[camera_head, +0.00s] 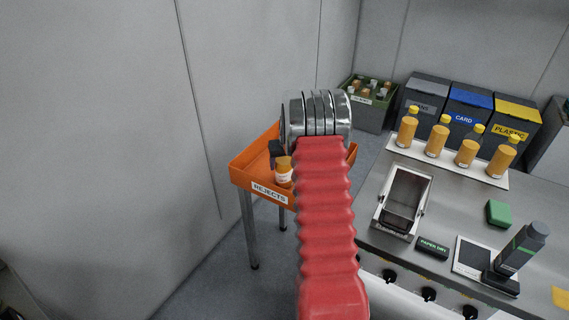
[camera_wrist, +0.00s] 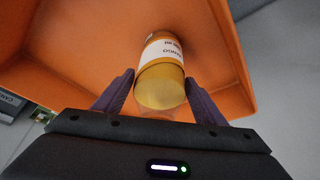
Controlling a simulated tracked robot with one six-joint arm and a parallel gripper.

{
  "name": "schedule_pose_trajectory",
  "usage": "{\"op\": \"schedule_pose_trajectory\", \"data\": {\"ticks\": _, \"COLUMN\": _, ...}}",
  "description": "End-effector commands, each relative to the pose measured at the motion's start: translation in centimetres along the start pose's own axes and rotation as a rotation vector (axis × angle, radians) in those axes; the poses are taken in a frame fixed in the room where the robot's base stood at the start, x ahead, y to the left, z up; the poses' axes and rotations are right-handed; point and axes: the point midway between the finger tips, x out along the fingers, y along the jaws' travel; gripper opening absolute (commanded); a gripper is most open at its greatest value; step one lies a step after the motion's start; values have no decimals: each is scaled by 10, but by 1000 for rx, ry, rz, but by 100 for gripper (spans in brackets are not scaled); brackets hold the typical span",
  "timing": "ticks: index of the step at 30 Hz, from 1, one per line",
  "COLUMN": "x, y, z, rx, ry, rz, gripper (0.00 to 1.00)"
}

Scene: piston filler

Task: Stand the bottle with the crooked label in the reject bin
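The orange reject bin (camera_head: 241,172) is marked REJECTS and stands on legs by the wall. A bottle (camera_head: 284,175) of orange juice with a white label is inside it, near the front wall. It looks roughly upright; whether its base touches the floor is unclear. The bottle also fills the middle of the wrist view (camera_wrist: 162,75), its MANGO label upside down there. My gripper (camera_head: 277,153) is at the bin, partly hidden by my arm. In the wrist view its two fingers (camera_wrist: 160,78) flank the bottle closely; contact is unclear. The bottle's cap is hidden.
Several bottles (camera_head: 438,138) stand in a row on a white strip on the counter (camera_head: 455,208). A metal tray (camera_head: 402,200), a green block (camera_head: 498,213) and a dark device (camera_head: 522,248) are nearer. A crate (camera_head: 368,112) and bins (camera_head: 470,112) stand behind.

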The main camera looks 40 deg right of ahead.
Motion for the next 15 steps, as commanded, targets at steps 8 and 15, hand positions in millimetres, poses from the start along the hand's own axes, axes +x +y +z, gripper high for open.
{"op": "schedule_pose_trajectory", "data": {"ticks": 8, "x": 0, "y": 0, "z": 0, "rx": 0, "ry": 0, "rz": 0, "gripper": 74}}
{"op": "schedule_pose_trajectory", "data": {"ticks": 15, "x": -5, "y": 0, "z": -1, "rx": 0, "ry": 0, "rz": 0, "gripper": 74}}
